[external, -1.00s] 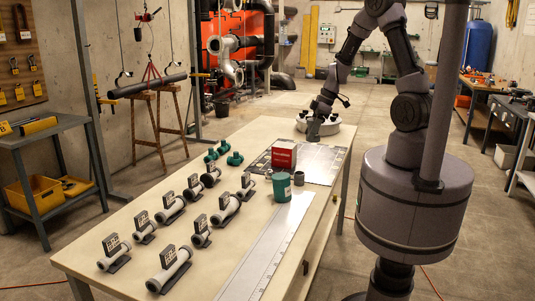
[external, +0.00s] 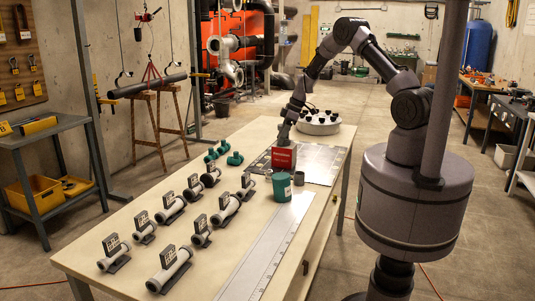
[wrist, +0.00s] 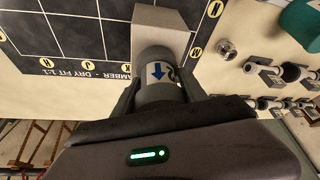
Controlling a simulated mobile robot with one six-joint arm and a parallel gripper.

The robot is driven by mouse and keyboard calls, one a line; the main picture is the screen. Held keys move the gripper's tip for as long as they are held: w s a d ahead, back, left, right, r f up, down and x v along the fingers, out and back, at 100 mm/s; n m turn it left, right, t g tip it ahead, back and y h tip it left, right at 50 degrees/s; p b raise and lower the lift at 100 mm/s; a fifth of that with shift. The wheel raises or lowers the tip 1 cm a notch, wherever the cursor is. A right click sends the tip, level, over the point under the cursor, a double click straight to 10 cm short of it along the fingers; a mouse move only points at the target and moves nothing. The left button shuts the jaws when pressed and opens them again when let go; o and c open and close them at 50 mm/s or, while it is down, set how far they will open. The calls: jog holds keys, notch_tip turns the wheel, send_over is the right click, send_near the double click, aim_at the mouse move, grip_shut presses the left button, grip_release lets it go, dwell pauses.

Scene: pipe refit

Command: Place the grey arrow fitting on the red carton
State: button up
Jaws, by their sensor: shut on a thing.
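The red carton (external: 285,158) stands upright on the table, by the dark gridded mat. My gripper (external: 282,140) points down right over the carton's top in the external view. In the wrist view my gripper (wrist: 160,92) is shut on the grey arrow fitting (wrist: 157,70), a grey round piece with a blue arrow on a white label. A pale grey block shape (wrist: 160,25) shows just beyond the fitting; I cannot tell whether it is part of the fitting or the carton. Whether the fitting touches the carton is hidden.
A teal tub (external: 281,187) and a small grey ring (external: 299,178) stand in front of the carton. Teal fittings (external: 235,158) are to its left, several tagged grey pipe pieces (external: 172,268) nearer. A metal strip (external: 262,250) lies along the right side.

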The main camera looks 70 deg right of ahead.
jog(key=shift+s+r, duration=0.1)
jog(key=o, duration=1.4)
jog(key=shift+o, duration=0.2)
